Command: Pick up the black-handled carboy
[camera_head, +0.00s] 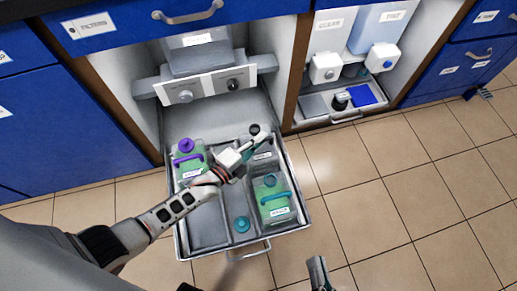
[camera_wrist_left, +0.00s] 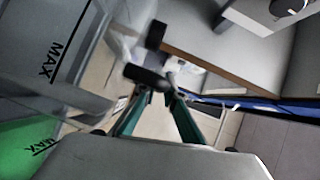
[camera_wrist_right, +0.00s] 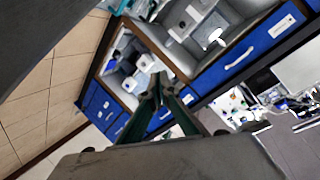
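The black-handled carboy shows its black cap (camera_head: 254,129) at the back right of the open drawer in the head view. Its body is mostly hidden behind my left gripper (camera_head: 258,141). In the left wrist view a black handle (camera_wrist_left: 146,76) lies right at the fingertips of my left gripper (camera_wrist_left: 158,92), with a black part beyond it. The fingers are close together; whether they grip the handle is unclear. My right gripper (camera_wrist_right: 158,80) has its fingertips together, empty, away from the carboy. It shows at the bottom of the head view (camera_head: 317,272), in front of the drawer.
The drawer (camera_head: 205,232) also holds a purple-handled carboy (camera_head: 190,165) and a teal-handled carboy (camera_head: 273,202), both with green contents. A teal cap (camera_head: 241,225) shows near the front. Tiled floor to the right is clear.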

